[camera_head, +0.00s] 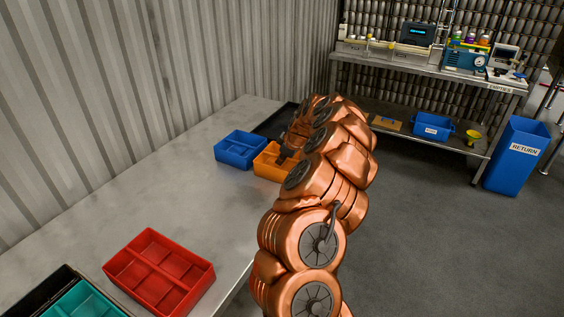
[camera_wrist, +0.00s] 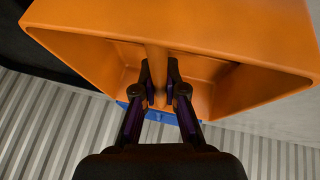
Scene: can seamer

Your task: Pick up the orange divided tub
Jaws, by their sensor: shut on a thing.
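The orange divided tub (camera_head: 266,168) is at the far part of the grey table, near its right edge, partly hidden behind my arm. In the wrist view the tub (camera_wrist: 235,28) fills the upper part of the picture, with its divider running down the middle. My gripper (camera_wrist: 160,82) has a finger on each side of that divider and is shut on it. In the head view my gripper (camera_head: 286,153) reaches down into the tub. I cannot tell whether the tub's base touches the table.
A blue divided tub (camera_head: 240,149) stands close to the left. A black tray (camera_head: 272,126) lies behind. Red (camera_head: 160,270) and teal (camera_head: 88,301) tubs are at the near end. The table (camera_head: 195,205) is clear between. A bench and a blue RETURN bin (camera_head: 516,158) stand back right.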

